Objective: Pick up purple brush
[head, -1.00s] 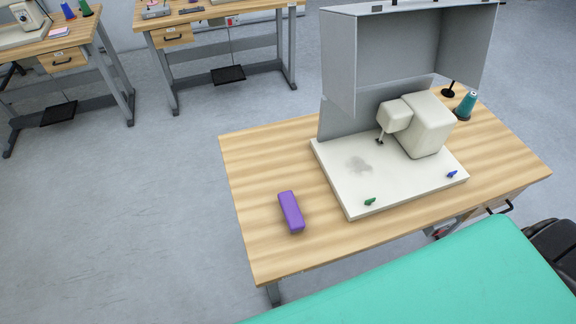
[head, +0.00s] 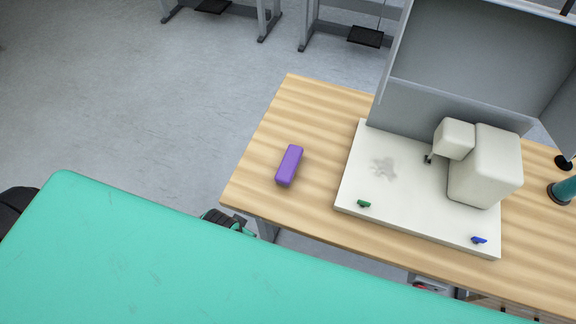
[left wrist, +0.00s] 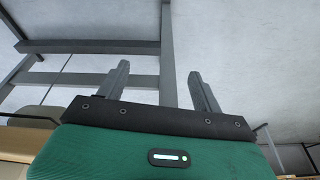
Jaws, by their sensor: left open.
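The purple brush (head: 289,165) is a plain rounded block lying on the left part of the wooden table (head: 262,150) in the head view. It is left of the cream machine base and apart from it. My left gripper (left wrist: 157,76) is open and empty in the left wrist view, its two dark fingers spread, with grey frame bars and floor beyond. The brush does not show in that view. In the head view a dark part, probably of my left gripper, shows beside the table's front left edge, mostly hidden. My right gripper is not in view.
The cream machine (head: 485,165) stands on a white base (head: 400,220) with small green (head: 363,203) and blue (head: 479,240) pieces. A grey hood (head: 470,60) rises behind. A teal spool (head: 565,190) is at the right. The table around the brush is clear.

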